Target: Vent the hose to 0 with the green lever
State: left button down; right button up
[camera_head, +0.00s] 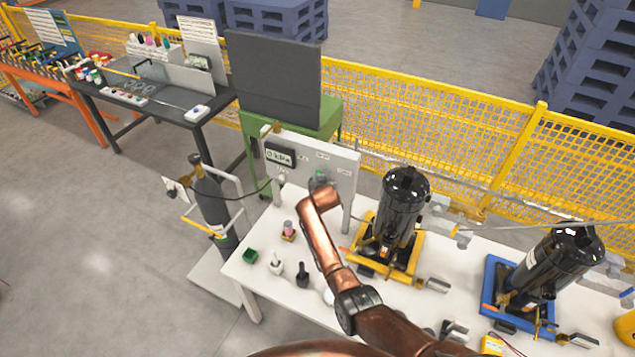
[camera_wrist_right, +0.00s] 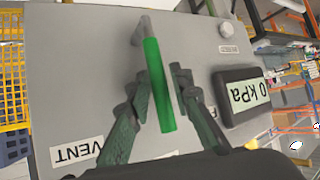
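The green lever (camera_wrist_right: 158,85) is on a grey panel (camera_wrist_right: 90,50) in the right wrist view, running from a grey pivot at the top down between my fingers. My right gripper (camera_wrist_right: 167,80) straddles it: one finger is close against its left side, and a narrow gap shows on its right. The VENT label (camera_wrist_right: 77,152) is at the panel's lower left. The pressure display (camera_wrist_right: 246,94) reads 0 kPa and also shows in the head view (camera_head: 280,156). In the head view my right gripper (camera_head: 318,180) is at the panel, partly hidden by my arm. My left gripper is out of view.
A white table (camera_head: 262,290) holds the panel, a black compressor on a yellow base (camera_head: 400,215) and another on a blue base (camera_head: 545,270). A gas cylinder (camera_head: 210,200) stands left of the table.

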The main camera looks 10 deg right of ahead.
jog(key=shift+s, duration=0.1)
jog(key=v, duration=1.1)
jog(key=shift+s+r, duration=0.25)
jog(key=shift+r, duration=0.05)
jog(key=shift+a, duration=0.15)
